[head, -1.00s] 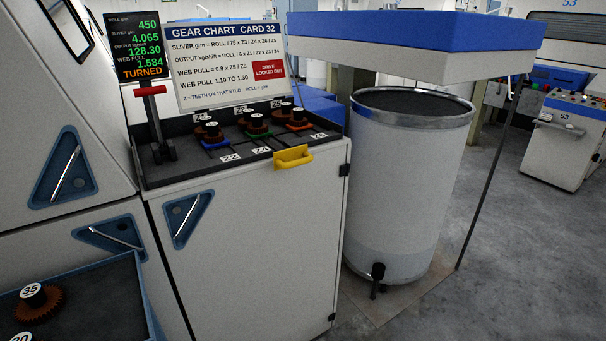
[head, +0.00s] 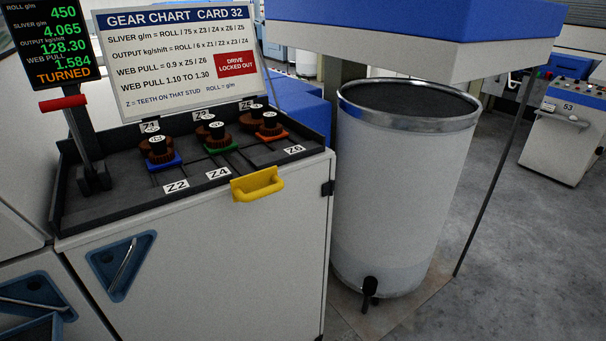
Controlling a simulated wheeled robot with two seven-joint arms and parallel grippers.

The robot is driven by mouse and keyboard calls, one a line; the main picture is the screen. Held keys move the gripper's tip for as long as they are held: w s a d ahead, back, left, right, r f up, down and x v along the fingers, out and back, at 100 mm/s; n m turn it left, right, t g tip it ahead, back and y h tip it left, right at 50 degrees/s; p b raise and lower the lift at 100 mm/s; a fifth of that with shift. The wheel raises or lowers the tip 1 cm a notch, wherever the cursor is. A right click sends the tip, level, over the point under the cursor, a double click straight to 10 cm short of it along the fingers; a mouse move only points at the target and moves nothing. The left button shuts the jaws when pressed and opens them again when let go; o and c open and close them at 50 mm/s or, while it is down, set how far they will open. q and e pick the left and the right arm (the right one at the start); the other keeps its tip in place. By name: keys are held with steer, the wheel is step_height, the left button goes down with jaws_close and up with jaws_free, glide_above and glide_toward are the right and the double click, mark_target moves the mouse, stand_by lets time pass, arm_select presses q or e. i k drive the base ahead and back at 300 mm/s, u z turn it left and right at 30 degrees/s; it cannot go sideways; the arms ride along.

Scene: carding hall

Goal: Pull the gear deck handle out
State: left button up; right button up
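The yellow gear deck handle (head: 258,185) is fixed to the front edge of the dark gear deck (head: 130,191), on top of a pale cabinet (head: 215,262). Several brown gears with numbered black knobs stand on the deck, on blue (head: 165,163), green (head: 221,146) and orange (head: 272,136) bases. White labels Z2, Z4 and Z6 lie in front of them. Neither of my grippers is in view, and nothing touches the handle.
The gear chart (head: 180,60) rises behind, with a red "drive locked out" sign. A large white can (head: 400,190) stands right of the cabinet under a blue-edged cover (head: 415,33).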

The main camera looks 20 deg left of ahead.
mark_target(249, 187)
steer(key=u, duration=0.45)
steer(key=i, duration=0.8)
steer(key=u, duration=0.75)
